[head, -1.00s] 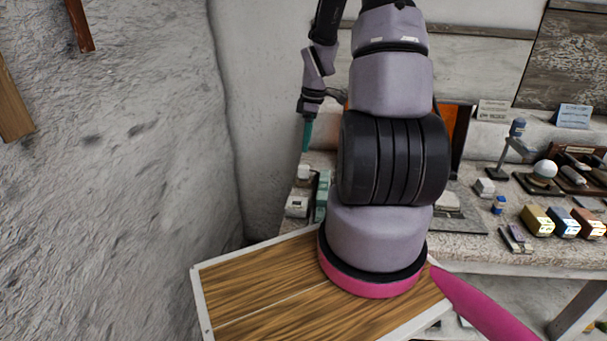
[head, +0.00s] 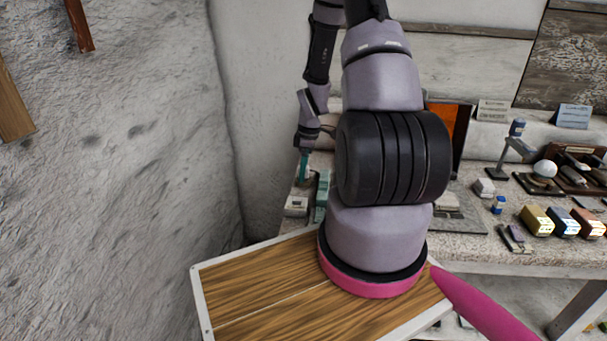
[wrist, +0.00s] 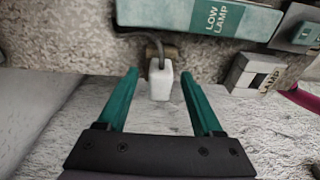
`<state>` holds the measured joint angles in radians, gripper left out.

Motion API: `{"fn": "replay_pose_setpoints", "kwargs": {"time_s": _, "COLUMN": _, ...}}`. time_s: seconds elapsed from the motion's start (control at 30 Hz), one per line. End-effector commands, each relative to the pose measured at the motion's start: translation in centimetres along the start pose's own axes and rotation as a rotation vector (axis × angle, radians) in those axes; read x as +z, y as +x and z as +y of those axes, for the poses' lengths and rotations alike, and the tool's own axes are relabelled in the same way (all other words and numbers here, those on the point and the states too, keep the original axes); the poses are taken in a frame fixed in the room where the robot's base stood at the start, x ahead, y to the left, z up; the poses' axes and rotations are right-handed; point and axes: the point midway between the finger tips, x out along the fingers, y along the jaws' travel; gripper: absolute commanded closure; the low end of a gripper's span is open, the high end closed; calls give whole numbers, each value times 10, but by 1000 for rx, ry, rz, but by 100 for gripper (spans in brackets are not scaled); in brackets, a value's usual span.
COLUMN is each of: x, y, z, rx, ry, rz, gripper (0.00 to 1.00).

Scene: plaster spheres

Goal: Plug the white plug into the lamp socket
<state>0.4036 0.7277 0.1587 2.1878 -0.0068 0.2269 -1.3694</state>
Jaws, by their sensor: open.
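The white plug (wrist: 160,84) stands on a small brownish holder in the wrist view, with a grey cord running from it. My gripper (wrist: 160,74) is open, with one teal finger on each side of the plug and a gap on both sides. In the head view my gripper (head: 303,168) is low over the left end of the bench and hides the plug. A green box labelled "LOW LAMP" (wrist: 150,12) lies beyond the plug. A grey and white block with a partly readable "LAMP" label (wrist: 243,78) is to the right; its socket opening is not clear.
A white block (head: 296,207) and a green box (head: 322,198) sit near my gripper at the bench's left end. A desk lamp (head: 506,155) and several coloured boxes (head: 537,221) stand to the right. The rough wall (head: 130,170) is close on the left.

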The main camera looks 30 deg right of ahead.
Motion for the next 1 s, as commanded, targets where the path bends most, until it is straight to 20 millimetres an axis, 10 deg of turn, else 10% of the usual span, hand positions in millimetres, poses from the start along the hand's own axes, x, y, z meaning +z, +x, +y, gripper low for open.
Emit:
{"fn": "replay_pose_setpoints", "kwargs": {"time_s": 0.1, "x": 0, "y": 0, "z": 0, "rx": 1, "ry": 0, "rz": 0, "gripper": 32}}
{"fn": "replay_pose_setpoints", "kwargs": {"time_s": 0.3, "x": 0, "y": -1, "z": 0, "rx": 1, "ry": 0, "rz": 0, "gripper": 100}}
{"fn": "replay_pose_setpoints", "kwargs": {"time_s": 0.67, "x": -1, "y": -7, "z": 1, "rx": 3, "ry": 1, "rz": 1, "gripper": 100}}
{"fn": "replay_pose_setpoints", "kwargs": {"time_s": 1.0, "x": -8, "y": -71, "z": 2, "rx": 6, "ry": 1, "rz": 2, "gripper": 100}}
